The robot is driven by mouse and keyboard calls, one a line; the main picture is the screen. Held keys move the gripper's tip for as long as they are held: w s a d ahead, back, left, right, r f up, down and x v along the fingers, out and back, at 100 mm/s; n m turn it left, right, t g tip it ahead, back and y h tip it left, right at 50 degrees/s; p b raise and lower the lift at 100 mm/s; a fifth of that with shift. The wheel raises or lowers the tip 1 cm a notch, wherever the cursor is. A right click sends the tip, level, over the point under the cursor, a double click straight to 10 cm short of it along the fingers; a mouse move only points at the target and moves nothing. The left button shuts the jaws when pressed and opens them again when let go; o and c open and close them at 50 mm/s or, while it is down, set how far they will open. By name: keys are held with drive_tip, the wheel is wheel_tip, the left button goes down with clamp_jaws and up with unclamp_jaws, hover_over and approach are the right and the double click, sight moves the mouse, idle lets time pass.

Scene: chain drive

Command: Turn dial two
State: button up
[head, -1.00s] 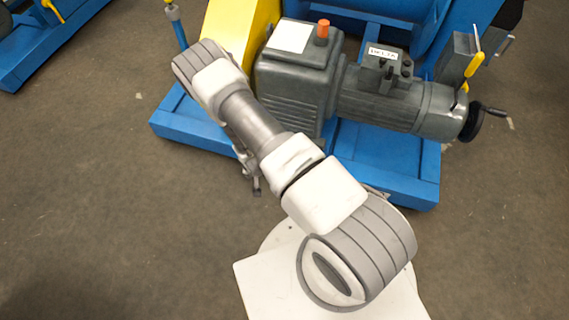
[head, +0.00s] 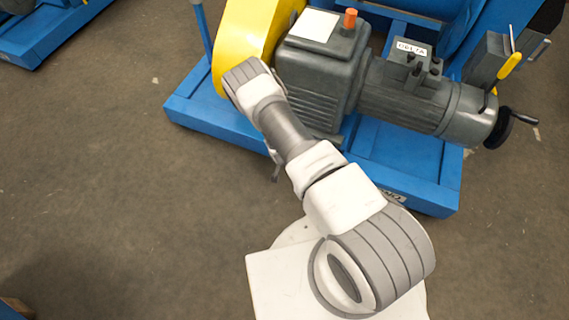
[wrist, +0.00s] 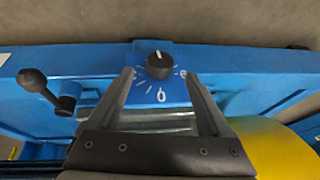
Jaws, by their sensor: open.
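A black round dial (wrist: 159,68) with a white pointer line sits on a blue plate (wrist: 150,96) with white scale marks and a 0, in the wrist view. The pointer line points to the top of that picture, away from the 0. My gripper (wrist: 159,75) is open, its two fingers to the left and right of the dial with gaps on both sides. I cannot tell whether the fingertips are level with the dial. No dial number is readable. In the head view my arm hides the gripper, and the dial does not show.
A black ball-ended handle (wrist: 48,88) is left of the dial. A yellow guard (wrist: 272,148) is at lower right. In the head view, a grey motor (head: 405,95) and gearbox (head: 322,70) stand on a blue frame (head: 420,185). Open floor lies to the left.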

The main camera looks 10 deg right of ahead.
drive_tip(key=b+x, duration=0.1)
drive_tip(key=x, duration=0.4)
drive_tip(key=shift+b, duration=0.3)
clamp_jaws()
